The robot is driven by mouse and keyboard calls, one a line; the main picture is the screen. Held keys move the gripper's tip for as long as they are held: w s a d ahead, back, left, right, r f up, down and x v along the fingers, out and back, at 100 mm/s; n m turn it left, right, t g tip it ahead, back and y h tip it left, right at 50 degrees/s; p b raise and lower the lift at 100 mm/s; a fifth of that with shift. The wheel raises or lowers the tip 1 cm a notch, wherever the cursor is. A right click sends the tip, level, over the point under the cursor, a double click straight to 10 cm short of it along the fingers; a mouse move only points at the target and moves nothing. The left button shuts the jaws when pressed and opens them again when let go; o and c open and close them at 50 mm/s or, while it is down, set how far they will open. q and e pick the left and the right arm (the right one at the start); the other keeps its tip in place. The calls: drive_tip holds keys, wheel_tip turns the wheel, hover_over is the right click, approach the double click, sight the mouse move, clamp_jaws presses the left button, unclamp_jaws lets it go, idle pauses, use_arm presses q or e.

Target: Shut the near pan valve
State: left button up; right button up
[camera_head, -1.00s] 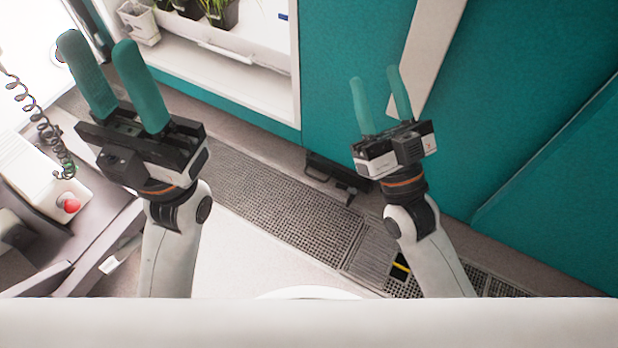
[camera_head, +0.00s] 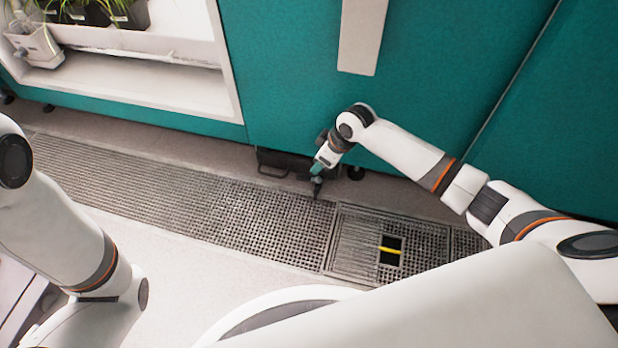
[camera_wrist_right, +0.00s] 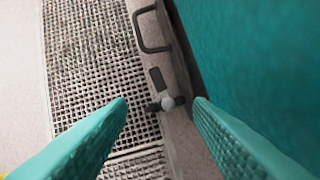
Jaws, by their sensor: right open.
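The near pan valve (camera_wrist_right: 168,103) shows in the right wrist view as a small grey fitting with a dark, flat lever (camera_wrist_right: 158,78), beside the floor grating. In the head view a dark part of it (camera_head: 317,187) shows just below my right gripper (camera_head: 318,174). In the wrist view my right gripper (camera_wrist_right: 160,108) is open, with one teal finger on each side of the valve and visible gaps to it. Whether the fingertips reach its depth is unclear. My left arm is at the left of the head view, but its gripper is out of frame.
A dark pan (camera_head: 285,163) with a loop handle (camera_wrist_right: 148,30) lies under the teal chamber wall (camera_head: 290,60). Floor grating (camera_head: 200,195) runs alongside, with a square opening holding a yellow bar (camera_head: 388,249). A plant shelf (camera_head: 140,85) stands upper left.

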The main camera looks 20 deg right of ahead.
sight(306, 177)
drive_tip(key=b+x, duration=0.7)
drive_tip(key=x, duration=0.3)
drive_tip(key=shift+a, duration=0.1)
